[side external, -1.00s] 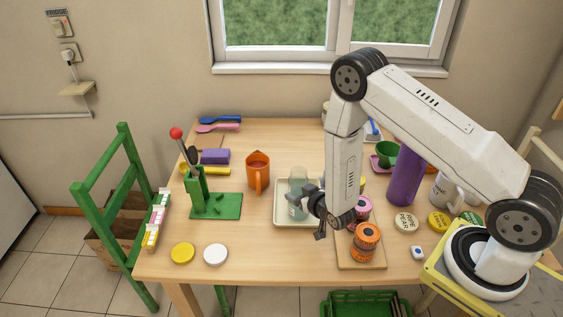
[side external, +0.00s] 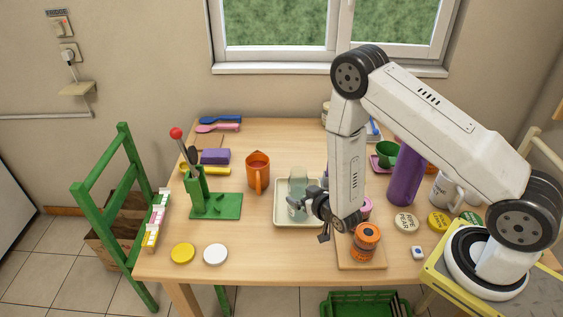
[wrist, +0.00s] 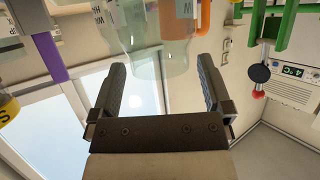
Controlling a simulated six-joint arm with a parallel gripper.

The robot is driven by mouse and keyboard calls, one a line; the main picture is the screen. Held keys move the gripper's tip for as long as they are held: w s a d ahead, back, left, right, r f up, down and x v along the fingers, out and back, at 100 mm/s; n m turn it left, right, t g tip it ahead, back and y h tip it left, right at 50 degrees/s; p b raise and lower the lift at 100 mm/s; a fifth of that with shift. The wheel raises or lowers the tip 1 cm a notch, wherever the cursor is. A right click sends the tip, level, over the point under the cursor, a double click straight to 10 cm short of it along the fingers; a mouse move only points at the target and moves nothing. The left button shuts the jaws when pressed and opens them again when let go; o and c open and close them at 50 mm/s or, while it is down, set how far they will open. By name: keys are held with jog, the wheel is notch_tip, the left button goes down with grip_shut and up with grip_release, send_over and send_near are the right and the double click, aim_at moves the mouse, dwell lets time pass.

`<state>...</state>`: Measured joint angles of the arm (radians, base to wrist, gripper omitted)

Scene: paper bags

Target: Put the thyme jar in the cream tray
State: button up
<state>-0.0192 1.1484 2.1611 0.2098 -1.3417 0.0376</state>
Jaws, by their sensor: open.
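A clear, pale green glass jar (side external: 297,186) stands upright in the cream tray (side external: 283,217) near the middle of the table. It also shows in the wrist view (wrist: 140,50), beyond and between my fingertips. Its label is too small or cut off to read, so I cannot confirm that it says thyme. My gripper (side external: 312,203) is low at the jar's right side, over the tray's right part. In the wrist view my gripper (wrist: 160,70) has its two fingers wide apart with nothing held between them. My wrist hides the tray's right edge.
An orange mug (side external: 258,172) stands behind left. A purple bottle (side external: 405,175) stands behind right. The table's front left is clear apart from yellow (side external: 183,253) and white (side external: 215,254) discs.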

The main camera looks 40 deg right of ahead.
jog(key=v, duration=1)
jog(key=shift+r, duration=0.1)
dwell(0.5)
jog(key=s+r+n+g+y, duration=0.1)
jog(key=s+r+g, duration=0.2)
jog(key=r+g, duration=0.2)
jog(key=s+r+n+g+y, duration=0.1)
jog(key=s+r+g, duration=0.2)
jog(key=r, duration=0.6)
jog(key=a+g, duration=0.1)
jog(key=g, duration=0.1)
jog(key=shift+g+y, duration=0.4)
